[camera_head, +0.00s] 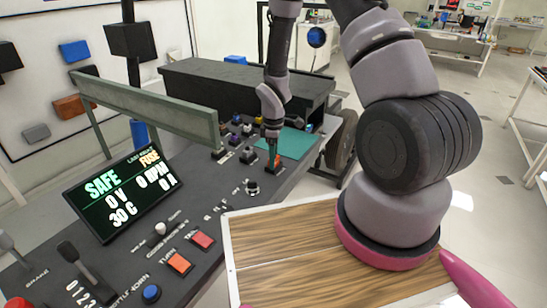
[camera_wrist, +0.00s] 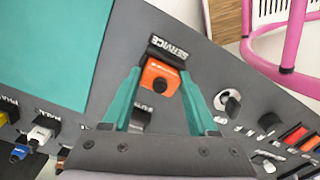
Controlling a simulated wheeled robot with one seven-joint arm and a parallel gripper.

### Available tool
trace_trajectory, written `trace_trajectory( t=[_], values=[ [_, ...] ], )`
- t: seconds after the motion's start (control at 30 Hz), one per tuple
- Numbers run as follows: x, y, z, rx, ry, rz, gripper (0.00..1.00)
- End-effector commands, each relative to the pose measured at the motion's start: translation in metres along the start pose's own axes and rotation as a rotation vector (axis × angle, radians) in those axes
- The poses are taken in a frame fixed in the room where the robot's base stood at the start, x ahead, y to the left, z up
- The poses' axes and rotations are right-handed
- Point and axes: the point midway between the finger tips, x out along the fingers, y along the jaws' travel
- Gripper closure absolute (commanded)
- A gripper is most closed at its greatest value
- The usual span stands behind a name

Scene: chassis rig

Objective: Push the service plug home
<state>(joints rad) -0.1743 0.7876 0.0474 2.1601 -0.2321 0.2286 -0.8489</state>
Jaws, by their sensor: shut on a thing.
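My gripper is shut on the plug. How deep the plug sits is hidden from both views.
The dark console (camera_head: 240,205) carries a round knob (camera_head: 252,187), several coloured connectors and switches, and a tilted display (camera_head: 124,190) reading SAFE, 0 V, 0 RPM, 30 C. A teal mat (camera_head: 297,143) lies behind the plug. A grey-green rail (camera_head: 150,108) rises to the left.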

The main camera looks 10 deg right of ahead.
Motion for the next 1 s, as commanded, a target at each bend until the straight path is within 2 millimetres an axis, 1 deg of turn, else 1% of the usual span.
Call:
trace_trajectory(
  t=[0.3,0.43,0.47,0.5,0.53,1.0],
  values=[
    [0.012,-0.001,0.001,-0.001,-0.001,-0.002,0.97],
    [0.013,0.000,0.000,-0.002,0.000,0.000,0.97],
    [0.013,0.000,0.000,-0.002,0.000,0.000,0.29],
    [0.013,-0.001,0.000,-0.002,0.000,-0.001,0.14],
    [0.013,-0.001,0.000,-0.002,0.000,-0.001,0.11],
    [0.014,-0.005,-0.001,-0.004,0.000,-0.007,0.11]
  ],
)
